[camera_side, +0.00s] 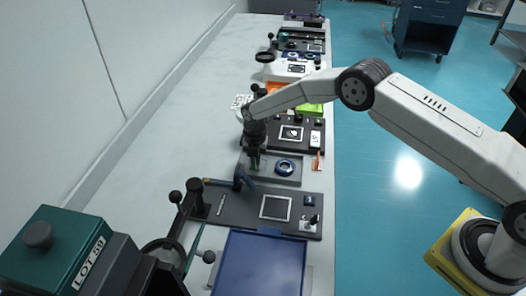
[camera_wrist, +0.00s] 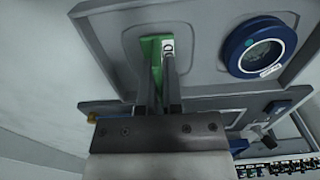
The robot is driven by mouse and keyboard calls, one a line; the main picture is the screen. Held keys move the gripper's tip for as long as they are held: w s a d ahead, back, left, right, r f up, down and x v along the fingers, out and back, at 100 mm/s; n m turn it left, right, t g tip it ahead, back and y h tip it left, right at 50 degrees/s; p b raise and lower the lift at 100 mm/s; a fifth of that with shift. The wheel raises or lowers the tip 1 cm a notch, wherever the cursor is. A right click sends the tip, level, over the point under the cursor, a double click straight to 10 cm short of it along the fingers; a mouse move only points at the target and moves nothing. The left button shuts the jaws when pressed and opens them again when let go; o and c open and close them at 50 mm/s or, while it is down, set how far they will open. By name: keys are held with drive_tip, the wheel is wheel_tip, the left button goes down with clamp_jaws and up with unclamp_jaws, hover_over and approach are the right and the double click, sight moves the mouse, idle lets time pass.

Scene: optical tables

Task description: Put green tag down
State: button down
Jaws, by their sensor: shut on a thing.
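My gripper (camera_side: 254,166) is over the left part of a grey tray (camera_side: 285,181) on the long bench. In the wrist view its two fingers (camera_wrist: 160,85) are shut on the green tag (camera_wrist: 151,50), which has a white label with dark marks. The tag is at a shallow recess in the tray's left half; whether it touches the recess floor I cannot tell. In the side view the tag is mostly hidden by the gripper. A blue ring-shaped part (camera_side: 285,166) with a pale centre sits in the tray's right half, and it also shows in the wrist view (camera_wrist: 261,48).
Another dark board (camera_side: 292,133) is beyond the tray. An orange tool (camera_side: 317,160) lies at the bench's right edge. The bench's left side is clear.

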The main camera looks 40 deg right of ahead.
drive_tip(key=shift+f, duration=0.25)
drive_tip(key=c, duration=0.8)
unclamp_jaws()
wheel_tip(320, 180, up, 12)
drive_tip(key=shift+r, duration=0.15)
idle(0.5)
drive_tip(key=shift+s, duration=0.1)
